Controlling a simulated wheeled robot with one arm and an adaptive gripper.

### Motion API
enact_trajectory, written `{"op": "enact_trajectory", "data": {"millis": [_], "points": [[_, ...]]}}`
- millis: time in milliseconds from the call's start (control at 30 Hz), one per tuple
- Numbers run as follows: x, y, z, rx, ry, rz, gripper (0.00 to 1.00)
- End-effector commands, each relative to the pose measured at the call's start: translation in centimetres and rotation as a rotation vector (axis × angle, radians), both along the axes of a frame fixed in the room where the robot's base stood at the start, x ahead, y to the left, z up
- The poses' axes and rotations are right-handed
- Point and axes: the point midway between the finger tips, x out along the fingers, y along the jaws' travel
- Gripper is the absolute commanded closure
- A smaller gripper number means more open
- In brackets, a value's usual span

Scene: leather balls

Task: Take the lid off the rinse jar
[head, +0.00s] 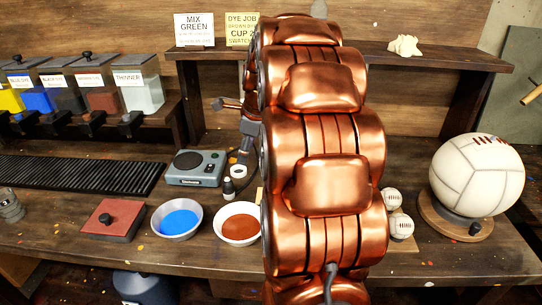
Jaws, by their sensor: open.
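I cannot tell for certain which thing is the rinse jar. No jar labelled for rinsing shows, and my copper arm hides the bench's middle. A blue-grey rounded container (143,287) with a dark knob on top stands below the bench's front edge, partly cut off. My gripper (234,124) shows only in part, left of my arm, above the bench behind the bowls. It is open, with nothing seen in it, apart from both the container and the box.
A bowl of blue dye (178,219) and a bowl of brown dye (240,224) stand near the front edge. Behind them are a grey scale (197,167) and a black ribbed mat (80,174). A large white ball (477,175) and two small balls stand right.

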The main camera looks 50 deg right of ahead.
Motion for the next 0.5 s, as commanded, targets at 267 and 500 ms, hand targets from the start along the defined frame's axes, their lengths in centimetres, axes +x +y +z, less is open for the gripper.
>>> {"op": "enact_trajectory", "data": {"millis": [267,500], "points": [[0.3,-10.5,-0.5,0.105,-0.073,-0.522,0.40],[0.3,-13.4,-0.9,0.141,-0.098,-0.670,0.40]]}}
